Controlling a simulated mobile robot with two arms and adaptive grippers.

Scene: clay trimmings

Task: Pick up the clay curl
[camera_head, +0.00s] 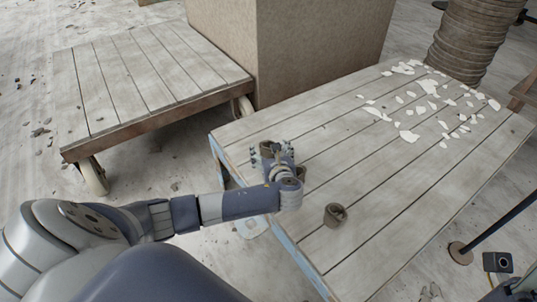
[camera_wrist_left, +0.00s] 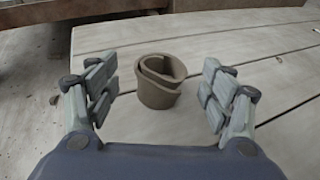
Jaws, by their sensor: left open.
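A brown, rolled clay curl (camera_wrist_left: 159,82) stands on the pale plank table in the left wrist view, between the spread fingers of my left gripper (camera_wrist_left: 161,88). Gaps show on both sides of it, so neither finger touches it. In the head view my left gripper (camera_head: 272,153) is low over the table's near left end, open. A bit of brown clay (camera_head: 268,146) shows between its fingers, partly hidden. Another clay curl (camera_head: 336,214) lies on the table to the right of my left wrist.
The plank table (camera_head: 385,225) has white chips (camera_head: 432,105) scattered over its far right part, with bare planks between. A wheeled wooden cart (camera_head: 135,80) stands left. A large tan block (camera_head: 290,45) and a stack of round brown pieces (camera_head: 470,40) stand behind.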

